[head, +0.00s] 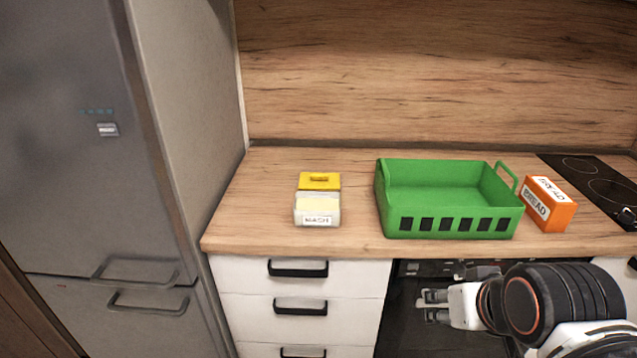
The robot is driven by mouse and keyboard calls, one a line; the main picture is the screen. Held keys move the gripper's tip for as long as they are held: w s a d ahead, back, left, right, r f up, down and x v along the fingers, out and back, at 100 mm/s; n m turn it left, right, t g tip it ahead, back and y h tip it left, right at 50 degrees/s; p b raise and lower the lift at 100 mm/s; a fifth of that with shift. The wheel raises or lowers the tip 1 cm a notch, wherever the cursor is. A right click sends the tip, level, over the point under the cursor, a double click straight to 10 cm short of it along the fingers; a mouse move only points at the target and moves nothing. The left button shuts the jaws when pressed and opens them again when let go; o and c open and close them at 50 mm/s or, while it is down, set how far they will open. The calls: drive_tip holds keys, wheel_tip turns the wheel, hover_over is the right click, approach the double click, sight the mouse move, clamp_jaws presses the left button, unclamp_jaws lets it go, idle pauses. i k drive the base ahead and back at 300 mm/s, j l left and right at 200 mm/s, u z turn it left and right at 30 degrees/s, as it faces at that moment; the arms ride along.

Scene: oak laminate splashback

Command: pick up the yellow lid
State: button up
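The yellow lid (319,181) lies on the wooden counter, just behind a small pale container (317,211) with a "MASH" label. It has a small raised handle on top. Whether the lid touches the container I cannot tell. My gripper (425,306) is low at the front, below the counter edge and in front of the dark oven, to the right of and well below the lid. Its two fingers point left with a gap between them, and nothing shows in it.
A green basket (448,205) stands right of the lid, with an orange "BREAD" box (549,204) beside it. A black hob (597,185) is at the far right. The counter (257,208) is bare left of the container. A tall fridge (85,150) borders the left.

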sight(308, 181)
drive_tip(key=i+j, duration=0.3)
drive_tip(key=j, duration=0.15)
drive_tip(key=i+j, duration=0.6)
drive_tip(key=j, duration=0.25)
drive_tip(key=i+j, duration=0.3)
drive_tip(key=j, duration=0.15)
